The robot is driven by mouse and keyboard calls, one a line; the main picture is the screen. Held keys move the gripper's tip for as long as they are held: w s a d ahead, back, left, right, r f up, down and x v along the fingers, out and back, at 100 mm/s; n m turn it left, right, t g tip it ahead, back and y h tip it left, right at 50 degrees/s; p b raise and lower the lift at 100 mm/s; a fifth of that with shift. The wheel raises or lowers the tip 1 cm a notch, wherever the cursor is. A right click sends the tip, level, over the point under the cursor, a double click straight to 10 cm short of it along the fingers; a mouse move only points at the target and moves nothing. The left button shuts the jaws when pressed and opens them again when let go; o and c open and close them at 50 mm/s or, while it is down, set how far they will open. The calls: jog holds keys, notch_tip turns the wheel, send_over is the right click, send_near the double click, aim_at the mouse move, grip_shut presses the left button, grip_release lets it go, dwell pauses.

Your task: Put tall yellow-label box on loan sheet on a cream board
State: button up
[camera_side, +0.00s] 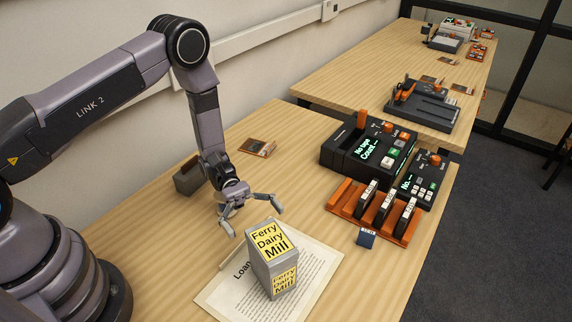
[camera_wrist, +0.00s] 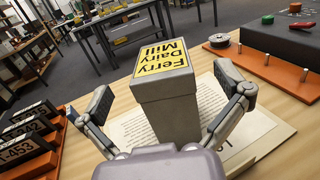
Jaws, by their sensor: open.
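The tall grey box with yellow labels reading "Ferry Dairy Mill" (camera_side: 272,262) stands upright on the loan sheet (camera_side: 318,258), which lies on a cream board (camera_side: 210,303). In the wrist view the box (camera_wrist: 165,95) stands between the two spread fingers, with the sheet (camera_wrist: 135,128) under it. My gripper (camera_side: 255,219) is open, behind and above the box in the side view. The wrist view shows a gap between the box and each finger of my gripper (camera_wrist: 170,105). The box hides part of the sheet.
An orange rack (camera_side: 347,195) with several black numbered stamps stands to the right, a small dark blue block (camera_side: 366,238) before it. Black label machines (camera_side: 366,146) stand behind. A grey block (camera_side: 188,178) and a small brown card (camera_side: 257,147) lie towards the wall.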

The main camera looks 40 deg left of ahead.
jog(key=v, duration=0.7)
notch_tip(320, 180, up, 10)
jog(key=a+m+g+y, duration=0.1)
jog(key=a+m+y, duration=0.1)
jog(key=m+y, duration=0.25)
jog(key=s+a+r+m+t+y, duration=0.4)
jog(key=s+a+r+t+y, duration=0.2)
jog(key=s+r, duration=0.3)
jog(key=s+a+r+m+t+y, duration=0.5)
jog(key=s+r, duration=0.4)
jog(key=r, duration=0.2)
jog(key=shift+a+t+y, duration=0.5)
jog(key=shift+t+y, duration=0.15)
jog(key=shift+t, duration=0.35)
